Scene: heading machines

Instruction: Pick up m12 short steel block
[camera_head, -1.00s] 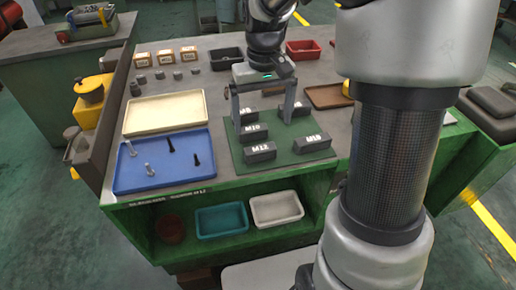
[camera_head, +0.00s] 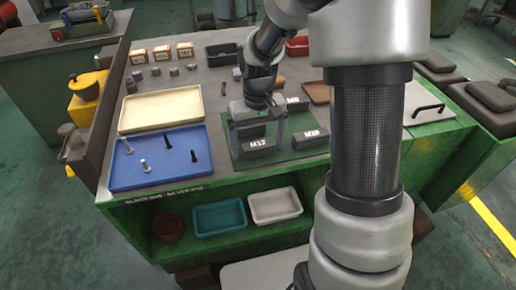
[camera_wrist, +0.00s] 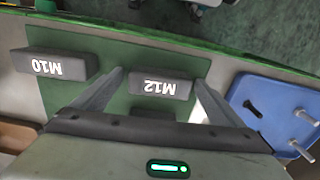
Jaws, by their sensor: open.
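The M12 short steel block (camera_head: 259,145) is a dark block with a white label, at the front left of a green mat (camera_head: 300,151). In the wrist view the M12 block (camera_wrist: 162,86) lies between my two fingers, its label upside down. My gripper (camera_head: 260,150) is open and low over it, one finger near each end; it also shows in the wrist view (camera_wrist: 160,77). I see a gap between the left finger and the block. The right finger is close to the block's end; contact cannot be told. My gripper partly hides the blocks behind.
Another labelled block (camera_head: 311,139) stands to the right on the mat; it shows left in the wrist view (camera_wrist: 55,66). A blue tray (camera_head: 160,179) with several bolts and a cream tray (camera_head: 165,107) lie left of the mat. The bench's front edge is close.

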